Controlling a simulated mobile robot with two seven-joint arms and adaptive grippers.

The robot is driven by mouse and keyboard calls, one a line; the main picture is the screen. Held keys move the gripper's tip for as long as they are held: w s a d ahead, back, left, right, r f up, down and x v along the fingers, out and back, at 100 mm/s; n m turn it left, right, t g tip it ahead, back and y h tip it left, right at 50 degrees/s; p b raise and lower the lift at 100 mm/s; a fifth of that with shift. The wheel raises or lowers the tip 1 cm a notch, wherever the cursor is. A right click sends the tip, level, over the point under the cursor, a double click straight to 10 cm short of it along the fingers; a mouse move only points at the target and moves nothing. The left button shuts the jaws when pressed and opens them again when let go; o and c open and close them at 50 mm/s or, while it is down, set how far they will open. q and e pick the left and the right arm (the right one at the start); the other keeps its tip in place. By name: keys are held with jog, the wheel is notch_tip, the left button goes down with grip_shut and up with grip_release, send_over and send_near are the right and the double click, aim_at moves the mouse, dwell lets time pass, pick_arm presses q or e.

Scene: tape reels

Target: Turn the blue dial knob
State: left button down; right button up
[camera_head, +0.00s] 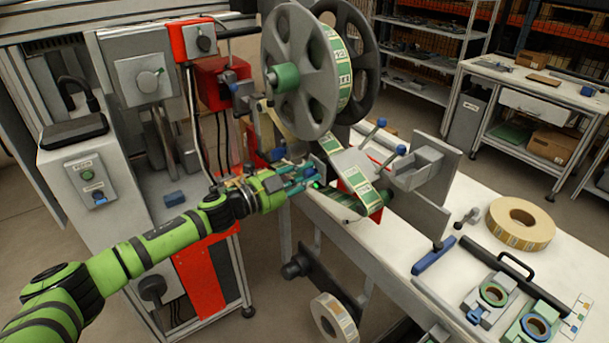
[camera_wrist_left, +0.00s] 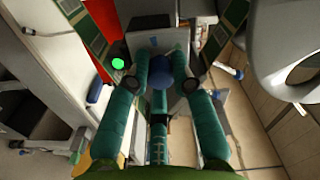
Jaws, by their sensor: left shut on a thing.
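My left gripper (camera_head: 303,176) reaches in from the left to the front of the tape machine, below the large grey reel. The knob sits between the fingertips, in front of a grey block (camera_wrist_left: 185,42). In the head view the fingers hide the knob, and its turn angle cannot be told. My right gripper is not in view.
The large grey reel (camera_head: 299,75) stands just above the gripper. A printed tape (camera_head: 358,178) loops down close to the fingertips. A small green light (camera_wrist_left: 118,63) glows beside the left finger. A tan roll (camera_head: 520,223) lies on the white bench to the right.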

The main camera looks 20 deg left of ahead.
pick_arm(q)
jog(key=c, duration=1.1)
grip_release()
jog(key=shift+d+r, duration=0.15)
jog(key=shift+d, duration=0.05)
jog(key=shift+s+a, duration=0.15)
jog(key=shift+a, duration=0.1)
jog(key=shift+v, duration=5.8)
